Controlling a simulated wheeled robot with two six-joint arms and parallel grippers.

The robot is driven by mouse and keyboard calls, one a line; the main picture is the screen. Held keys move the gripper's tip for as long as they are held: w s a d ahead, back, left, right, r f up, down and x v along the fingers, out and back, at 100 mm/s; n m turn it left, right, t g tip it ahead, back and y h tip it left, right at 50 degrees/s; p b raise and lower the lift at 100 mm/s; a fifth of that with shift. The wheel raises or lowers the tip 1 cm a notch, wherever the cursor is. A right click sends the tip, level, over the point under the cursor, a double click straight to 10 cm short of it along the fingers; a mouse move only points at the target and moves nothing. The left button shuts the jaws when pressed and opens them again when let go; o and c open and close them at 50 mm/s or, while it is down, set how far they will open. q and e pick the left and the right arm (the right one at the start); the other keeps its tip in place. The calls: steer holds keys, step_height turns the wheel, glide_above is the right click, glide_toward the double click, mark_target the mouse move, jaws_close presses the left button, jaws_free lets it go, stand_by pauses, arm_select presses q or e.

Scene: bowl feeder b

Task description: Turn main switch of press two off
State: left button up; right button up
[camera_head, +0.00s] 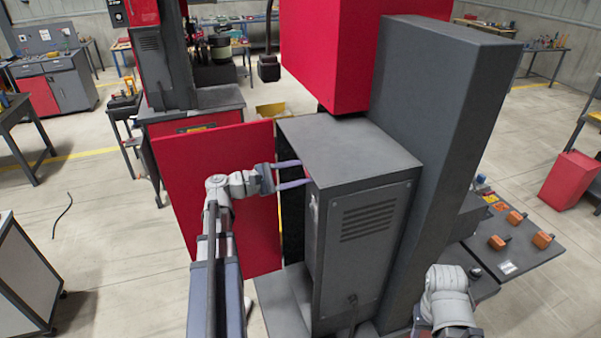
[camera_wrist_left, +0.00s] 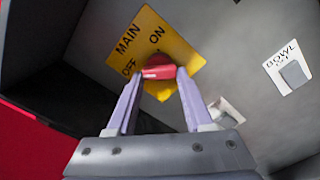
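The main switch (camera_wrist_left: 158,72) has a red handle on a yellow plate (camera_wrist_left: 175,45) lettered MAIN, ON and OFF, on the grey cabinet's inner face in the left wrist view. The handle lies crosswise between the fingertips of my left gripper (camera_wrist_left: 160,74). Its ends meet or nearly meet both fingers; I cannot tell whether they are clamped. In the head view my left gripper (camera_head: 305,172) reaches into the opening of the grey press cabinet (camera_head: 365,235), fingers apart. Which word the handle points to is unclear. My right wrist shows at the bottom right; its fingers are not seen.
A red door panel (camera_head: 215,180) stands open to the left of the cabinet, beside my left arm. A white BOWL label with a grey switch (camera_wrist_left: 292,72) is right of the main switch. A side table (camera_head: 510,245) with orange items stands at the right.

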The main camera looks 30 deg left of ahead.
arm_select(q)
steer(key=o, duration=0.5)
steer(key=shift+v, duration=3.95)
